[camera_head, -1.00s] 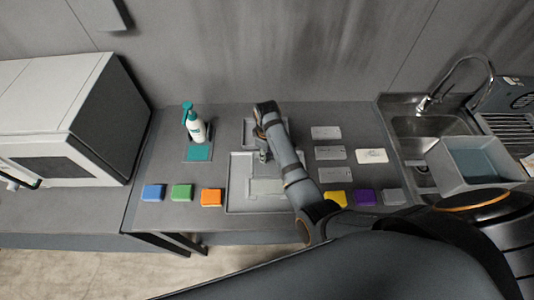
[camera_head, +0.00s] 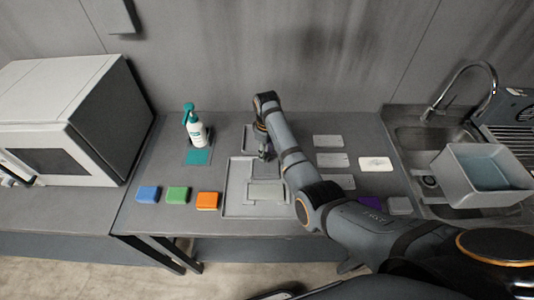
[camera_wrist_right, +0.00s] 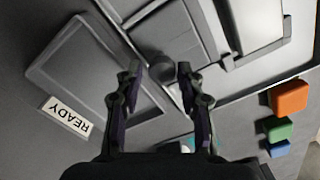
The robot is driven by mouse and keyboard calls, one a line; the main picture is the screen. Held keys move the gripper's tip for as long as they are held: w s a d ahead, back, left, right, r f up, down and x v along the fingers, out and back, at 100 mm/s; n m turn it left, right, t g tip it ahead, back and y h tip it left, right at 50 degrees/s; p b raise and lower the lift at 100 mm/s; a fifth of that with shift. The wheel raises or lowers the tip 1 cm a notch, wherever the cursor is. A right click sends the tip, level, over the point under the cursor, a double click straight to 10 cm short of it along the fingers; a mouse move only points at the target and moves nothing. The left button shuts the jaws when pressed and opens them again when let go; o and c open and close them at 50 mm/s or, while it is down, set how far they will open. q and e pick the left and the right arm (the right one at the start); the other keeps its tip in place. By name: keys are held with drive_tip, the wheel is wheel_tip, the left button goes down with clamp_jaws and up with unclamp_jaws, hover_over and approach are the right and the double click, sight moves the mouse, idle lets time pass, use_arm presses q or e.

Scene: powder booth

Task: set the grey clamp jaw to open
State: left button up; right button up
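A grey fixture tray (camera_head: 233,207) lies mid-table with flat grey plates and a raised grey block (camera_head: 267,190) in it. I cannot tell for certain which grey part is the clamp jaw. My right gripper (camera_head: 266,153) points down over the back of this fixture. In the right wrist view my right gripper (camera_wrist_right: 158,77) has its two fingers apart. A round dark grey knob (camera_wrist_right: 157,67) shows between and beyond the fingertips; whether they touch it is unclear. My left gripper is not in view.
A shallow tray (camera_wrist_right: 60,62) with a READY label (camera_wrist_right: 67,116) lies beside the fixture. A pump bottle (camera_head: 195,130) and blue, green and orange blocks (camera_head: 207,201) stand left. Grey plates, a white card (camera_head: 375,164), a sink and a bin (camera_head: 482,175) are right. My right arm hides part of the table.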

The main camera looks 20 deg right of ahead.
drive_tip(key=shift+o, duration=0.7)
drive_tip(key=shift+w, duration=0.1)
wheel_tip(320, 180, up, 8)
drive_tip(key=shift+f, duration=0.25)
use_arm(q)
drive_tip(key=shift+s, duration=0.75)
use_arm(e)
drive_tip(key=shift+f, duration=0.1)
